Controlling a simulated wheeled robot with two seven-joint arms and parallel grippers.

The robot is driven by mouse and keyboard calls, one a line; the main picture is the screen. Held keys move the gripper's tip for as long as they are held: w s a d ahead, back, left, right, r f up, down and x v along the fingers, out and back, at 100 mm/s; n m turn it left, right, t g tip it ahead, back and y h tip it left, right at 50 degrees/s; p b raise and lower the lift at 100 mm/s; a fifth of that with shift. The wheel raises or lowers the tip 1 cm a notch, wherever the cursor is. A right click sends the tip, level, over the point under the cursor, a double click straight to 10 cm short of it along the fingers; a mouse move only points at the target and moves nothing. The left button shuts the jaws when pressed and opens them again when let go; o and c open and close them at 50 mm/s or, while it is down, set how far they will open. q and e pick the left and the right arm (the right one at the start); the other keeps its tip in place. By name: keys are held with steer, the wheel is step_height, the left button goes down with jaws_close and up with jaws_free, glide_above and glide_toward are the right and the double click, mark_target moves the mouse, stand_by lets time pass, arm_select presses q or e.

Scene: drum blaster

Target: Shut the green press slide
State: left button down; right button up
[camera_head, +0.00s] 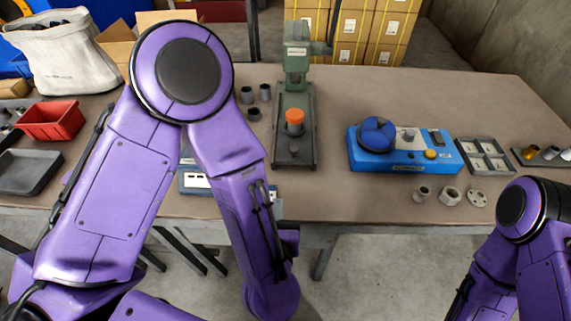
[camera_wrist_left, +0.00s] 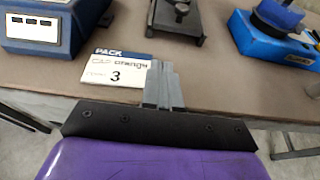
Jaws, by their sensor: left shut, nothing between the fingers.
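The green press (camera_head: 297,65) stands at the back middle of the table, with its long dark slide bed (camera_head: 294,155) reaching toward the front edge. A grey part with an orange cap (camera_head: 295,117) sits upright on the bed, in front of the press head, not under it. A small dark knob (camera_head: 293,149) is nearer the front. In the left wrist view the front end of the bed (camera_wrist_left: 178,22) shows at the top. My left gripper (camera_wrist_left: 162,72) is shut and empty, before the table's front edge and apart from the bed. My right gripper is out of view.
A blue scale-like device (camera_wrist_left: 45,25) and a card reading "PACK" (camera_wrist_left: 117,68) lie near the front edge. A blue fixture (camera_head: 400,150) and a grey tray (camera_head: 487,157) are to the right. Several grey cups (camera_head: 247,95) stand left of the press. Bare table lies right of the bed.

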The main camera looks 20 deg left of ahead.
arm_select(q)
steer(key=p, duration=0.2)
glide_toward(283, 141)
steer(key=shift+s+d+f, duration=0.1)
steer(key=shift+s+f, duration=0.3)
steer(key=shift+f, duration=0.2)
steer(key=shift+s+d+f, duration=0.1)
steer(key=shift+s+f, duration=0.3)
steer(key=shift+f, duration=0.2)
steer(key=shift+w+a+f, duration=0.1)
steer(key=shift+w, duration=0.2)
steer(key=w+b, duration=0.1)
steer(key=w, duration=0.1)
steer(key=w+a+b, duration=0.1)
steer(key=w, duration=0.2)
steer(key=w+a, duration=0.1)
steer(key=w, duration=0.2)
steer(key=shift+a+f+b, duration=0.1)
steer(key=shift+a+b, duration=0.1)
steer(key=shift+b, duration=0.2)
steer(key=shift+w, duration=0.2)
